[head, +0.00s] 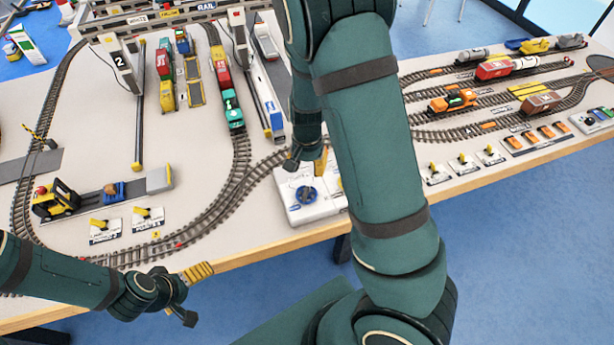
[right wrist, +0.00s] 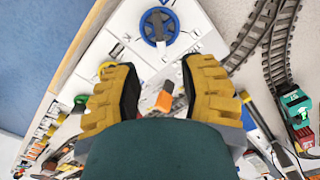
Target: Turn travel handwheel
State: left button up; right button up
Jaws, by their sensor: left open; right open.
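The blue handwheel (head: 306,194) lies flat on a white control box (head: 291,213) at the table's front edge. In the right wrist view the handwheel (right wrist: 160,25) shows past the fingertips, with spokes and a grey hub. My right gripper (head: 318,163) hangs just behind and above the box in the head view, apart from the wheel, partly hidden by my arm. In the right wrist view its yellow fingers (right wrist: 160,80) are spread with nothing held. My left gripper (head: 190,287) is open and empty near the front table edge at the left.
Model tracks curve around the box. A gantry crane (head: 225,50) stands over several wagons at the back left. A yellow forklift (head: 57,200) and small yellow levers (head: 105,228) sit at the left. More wagons (head: 455,100) and levers stand at the right.

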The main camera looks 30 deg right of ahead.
notch_tip(320, 180, up, 2)
jog(key=shift+r, duration=0.1)
